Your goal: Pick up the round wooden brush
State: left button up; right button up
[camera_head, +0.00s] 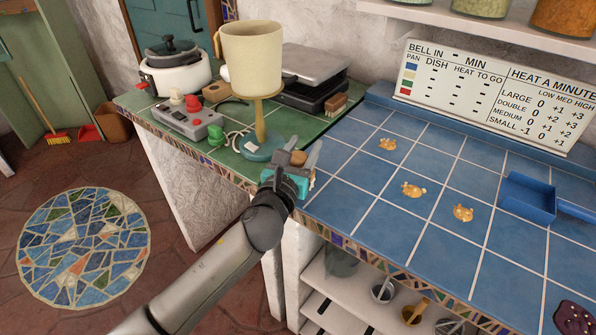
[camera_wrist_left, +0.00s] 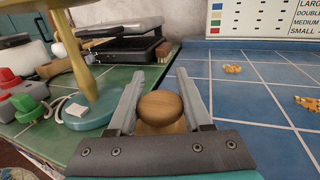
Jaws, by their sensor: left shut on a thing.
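The round wooden brush (camera_wrist_left: 160,106) shows in the left wrist view as a smooth round wooden knob with a paler wooden part below it. My left gripper (camera_wrist_left: 158,92) has a finger on each side of it and is shut on it. In the head view my left gripper (camera_head: 298,158) is over the counter where the green tiles meet the blue ones, and the brush is mostly hidden behind it. I cannot tell whether the brush touches the counter. My right gripper is not in view.
A cream pot on a wooden post with a blue base (camera_head: 259,147) stands close beyond my left gripper. A control box (camera_head: 187,118), a black press (camera_head: 312,92) and a small brown brush (camera_head: 336,104) are behind. Golden crumbs (camera_head: 413,190) and a blue dustpan (camera_head: 527,198) lie right.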

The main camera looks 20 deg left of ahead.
pick_arm(q)
grip_shut()
jog(key=shift+r, duration=0.4)
notch_tip(320, 180, up, 19)
jog(key=p, duration=0.9)
jog(key=shift+r, duration=0.15)
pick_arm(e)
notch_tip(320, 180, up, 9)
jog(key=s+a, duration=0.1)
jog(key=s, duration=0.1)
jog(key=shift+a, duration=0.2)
